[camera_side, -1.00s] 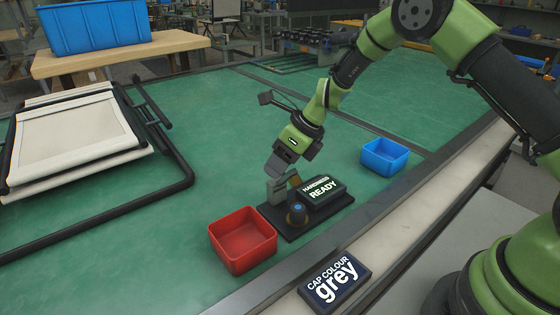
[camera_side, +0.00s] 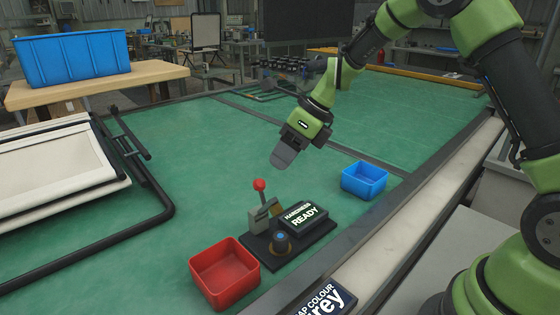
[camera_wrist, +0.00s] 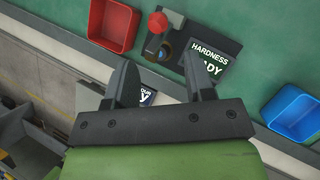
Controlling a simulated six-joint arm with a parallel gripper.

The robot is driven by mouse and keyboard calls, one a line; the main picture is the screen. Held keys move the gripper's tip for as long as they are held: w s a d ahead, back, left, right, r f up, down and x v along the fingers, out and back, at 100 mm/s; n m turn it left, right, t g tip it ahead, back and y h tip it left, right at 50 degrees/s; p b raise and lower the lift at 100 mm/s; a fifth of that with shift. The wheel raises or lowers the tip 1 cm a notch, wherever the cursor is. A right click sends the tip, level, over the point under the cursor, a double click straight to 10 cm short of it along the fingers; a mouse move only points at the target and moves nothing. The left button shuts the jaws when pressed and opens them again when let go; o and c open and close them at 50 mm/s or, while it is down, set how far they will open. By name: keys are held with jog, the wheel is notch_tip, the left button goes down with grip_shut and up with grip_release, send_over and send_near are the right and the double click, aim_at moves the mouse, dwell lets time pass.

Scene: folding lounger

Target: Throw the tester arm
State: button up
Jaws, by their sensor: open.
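The hardness tester (camera_side: 290,238) sits on the green table, and its display reads "HARDNESS READY". Its tester arm (camera_side: 260,190) is a short lever with a red ball knob, standing nearly upright on a grey block. A dark round part with a blue top (camera_side: 281,239) stands in front of that block. In the wrist view the red knob (camera_wrist: 158,22) shows above and between the fingers. My gripper (camera_side: 280,158) is above the tester, apart from the knob. In the wrist view its two fingers (camera_wrist: 165,82) are spread with nothing between them.
A red bin (camera_side: 225,273) stands left of the tester and a blue bin (camera_side: 365,179) to its right. A sign (camera_side: 326,298), partly cut off, lies at the front. The folding lounger (camera_side: 60,170) is at the left. Green table behind the tester is clear.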

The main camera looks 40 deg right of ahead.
aim_at(261, 184)
jog(key=shift+o, duration=0.5)
jog(key=w+a+f+n, duration=0.1)
jog(key=f, duration=0.2)
jog(key=w+a+f+n+g, duration=0.1)
jog(key=a+f, duration=0.1)
jog(key=f, duration=0.1)
jog(key=w+a+f+g, duration=0.1)
jog(key=f, duration=0.2)
jog(key=shift+w+a+n, duration=0.25)
jog(key=shift+w+n, duration=0.15)
jog(key=shift+c, duration=0.2)
grip_shut()
